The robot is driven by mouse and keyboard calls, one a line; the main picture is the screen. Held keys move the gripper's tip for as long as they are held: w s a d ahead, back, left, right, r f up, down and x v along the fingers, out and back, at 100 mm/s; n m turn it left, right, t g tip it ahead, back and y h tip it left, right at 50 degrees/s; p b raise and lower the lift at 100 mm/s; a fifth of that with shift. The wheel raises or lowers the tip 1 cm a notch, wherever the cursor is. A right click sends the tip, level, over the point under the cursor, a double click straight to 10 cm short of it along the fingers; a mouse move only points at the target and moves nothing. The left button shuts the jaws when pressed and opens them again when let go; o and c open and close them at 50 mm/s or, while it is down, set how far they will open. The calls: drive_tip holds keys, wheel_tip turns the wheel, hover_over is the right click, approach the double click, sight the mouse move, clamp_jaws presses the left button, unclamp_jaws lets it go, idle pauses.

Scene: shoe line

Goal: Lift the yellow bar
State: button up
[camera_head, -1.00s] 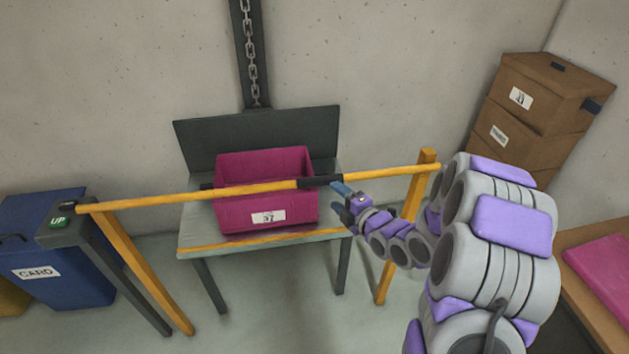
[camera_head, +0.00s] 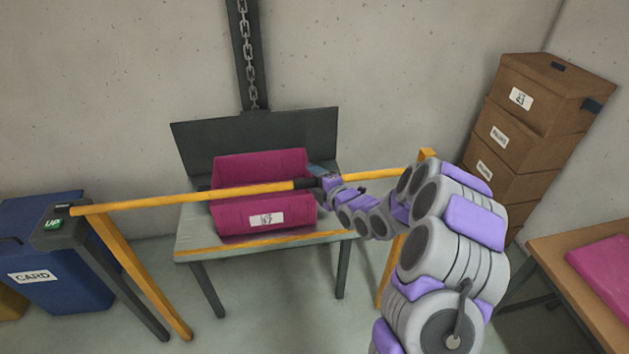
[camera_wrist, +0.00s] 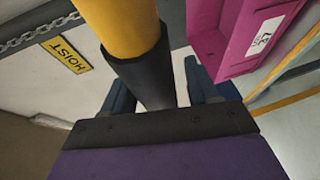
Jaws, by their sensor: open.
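The yellow bar (camera_head: 200,197) lies level across the front of the hoist table, between a grey post on the left and a yellow post on the right. Its black grip section (camera_head: 303,184) is at my gripper (camera_head: 318,172), which partly covers it. In the wrist view the yellow bar (camera_wrist: 118,25) and its black sleeve (camera_wrist: 146,78) run down between the two blue fingers of my gripper (camera_wrist: 160,88). The fingers are open, one on each side of the sleeve. I cannot tell whether either finger touches it.
A magenta crate (camera_head: 265,219) sits on the table (camera_head: 193,232) behind the bar. A green UP button (camera_head: 53,224) tops the left post (camera_head: 95,265). A blue bin (camera_head: 50,265) stands at left. Stacked brown boxes (camera_head: 540,110) and a wooden table (camera_head: 560,255) are at right.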

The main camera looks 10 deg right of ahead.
drive_tip(key=shift+a+f, duration=0.15)
drive_tip(key=shift+a, duration=0.05)
clamp_jaws()
idle(0.5)
